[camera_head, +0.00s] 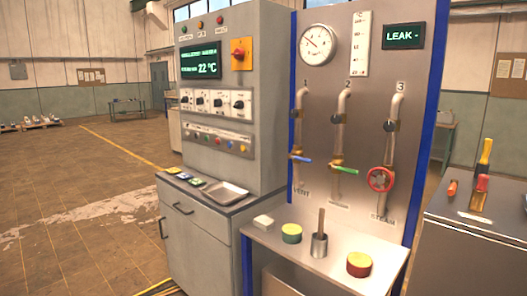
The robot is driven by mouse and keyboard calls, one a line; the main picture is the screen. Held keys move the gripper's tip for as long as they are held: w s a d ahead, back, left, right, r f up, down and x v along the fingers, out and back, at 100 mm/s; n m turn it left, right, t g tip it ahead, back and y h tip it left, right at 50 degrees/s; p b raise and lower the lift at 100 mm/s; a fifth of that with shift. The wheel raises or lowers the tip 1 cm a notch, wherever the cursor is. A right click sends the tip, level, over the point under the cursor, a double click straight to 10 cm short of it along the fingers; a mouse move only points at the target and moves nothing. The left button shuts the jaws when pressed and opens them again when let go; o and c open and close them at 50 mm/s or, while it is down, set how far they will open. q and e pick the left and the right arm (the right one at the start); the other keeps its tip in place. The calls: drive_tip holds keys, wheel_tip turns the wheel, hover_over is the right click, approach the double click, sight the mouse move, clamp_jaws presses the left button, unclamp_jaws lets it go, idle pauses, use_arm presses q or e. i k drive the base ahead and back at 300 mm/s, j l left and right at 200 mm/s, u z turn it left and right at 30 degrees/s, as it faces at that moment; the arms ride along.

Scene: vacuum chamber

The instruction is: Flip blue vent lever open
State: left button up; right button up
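The blue vent lever (301,160) is on the leftmost pipe (299,120), marked 1, on the upright metal panel, above the word VENT. It lies nearly level, its blue handle pointing right and tilted slightly down. A green lever (345,170) sits on pipe 2, and a red handwheel (381,179) on pipe 3. Neither of my grippers shows in the head view.
Below the panel, a metal shelf (330,268) holds a pale block (263,222), a green tin (291,234), a metal cup with a rod (319,243) and a red-yellow tin (359,264). A control cabinet (222,100) stands left. A bench with screwdrivers (482,182) stands right.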

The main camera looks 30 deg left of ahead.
sight(303, 160)
drive_tip(key=i+j+u, duration=0.4)
drive_tip(key=i, duration=0.35)
drive_tip(key=i+j+u, duration=0.2)
drive_tip(key=i, duration=0.2)
